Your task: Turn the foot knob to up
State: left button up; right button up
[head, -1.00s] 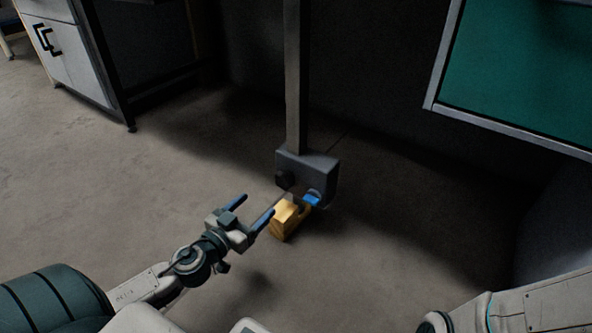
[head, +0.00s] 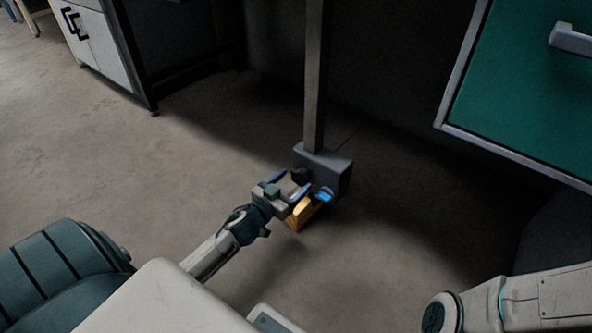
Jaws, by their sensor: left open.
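The dark foot knob (head: 301,176) sits on the left face of a grey box (head: 334,172) at the bottom of an upright post, close to the floor. Its pointer or marking is too dark and small to read. My left gripper (head: 292,184) is open, with its two blue-tipped fingers pointing at the knob. The fingertips are right at the knob in the picture; I cannot tell whether they touch it or stand around it. My right gripper is out of view; only part of that arm shows at the lower right.
A yellow block (head: 301,216) and a blue piece (head: 324,195) are just below the box, close to my left gripper. The grey post (head: 315,80) rises above it. A green panel (head: 530,90) hangs at the upper right. A white cabinet (head: 98,48) stands far left. The floor between is clear.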

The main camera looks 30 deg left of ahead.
pick_arm(q)
jog(key=shift+w+d+p, duration=0.1)
jog(key=shift+w+p, duration=0.6)
jog(key=shift+w, duration=0.4)
jog(key=c, duration=1)
jog(key=shift+m, duration=0.3)
jog(key=m, duration=0.6)
jog(key=shift+d+f, duration=0.1)
jog(key=shift+d, duration=0.05)
jog(key=m, duration=0.6)
jog(key=shift+d+f, duration=0.1)
